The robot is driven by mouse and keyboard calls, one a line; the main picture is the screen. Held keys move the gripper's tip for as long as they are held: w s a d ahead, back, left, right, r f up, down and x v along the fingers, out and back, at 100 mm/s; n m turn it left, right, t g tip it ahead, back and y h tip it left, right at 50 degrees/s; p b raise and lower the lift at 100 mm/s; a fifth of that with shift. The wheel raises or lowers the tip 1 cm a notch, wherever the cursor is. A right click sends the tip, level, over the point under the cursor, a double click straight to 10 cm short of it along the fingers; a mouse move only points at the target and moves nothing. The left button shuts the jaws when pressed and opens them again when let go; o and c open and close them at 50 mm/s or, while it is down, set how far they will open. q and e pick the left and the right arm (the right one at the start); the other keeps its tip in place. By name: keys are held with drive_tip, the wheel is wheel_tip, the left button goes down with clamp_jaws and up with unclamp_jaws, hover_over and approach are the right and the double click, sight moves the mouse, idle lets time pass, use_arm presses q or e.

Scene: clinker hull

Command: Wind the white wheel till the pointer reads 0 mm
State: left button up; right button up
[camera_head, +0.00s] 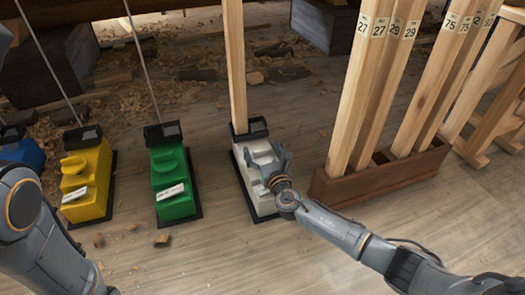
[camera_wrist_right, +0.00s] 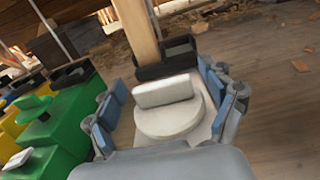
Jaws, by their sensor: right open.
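The white unit (camera_head: 243,171) stands on the floor with a wooden post rising from its back. Its white wheel (camera_wrist_right: 168,121), a round disc with a raised bar grip (camera_wrist_right: 163,91), shows in the right wrist view. My right gripper (camera_head: 275,163) is over the unit in the head view. In the wrist view its fingers (camera_wrist_right: 164,98) are open, one on each side of the wheel, with the bar between them; whether they touch is unclear. The pointer and any scale reading cannot be made out. My left arm shows at the lower left; its gripper is out of view.
Green (camera_head: 173,183) and yellow (camera_head: 87,183) units stand to the left, with a blue one (camera_head: 22,153) at the edge. A brown rack (camera_head: 373,186) of numbered planks stands close on the right. Wood shavings and blocks litter the floor. The front floor is mostly clear.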

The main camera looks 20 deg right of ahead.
drive_tip(key=shift+c, duration=0.2)
drive_tip(key=c, duration=1.1)
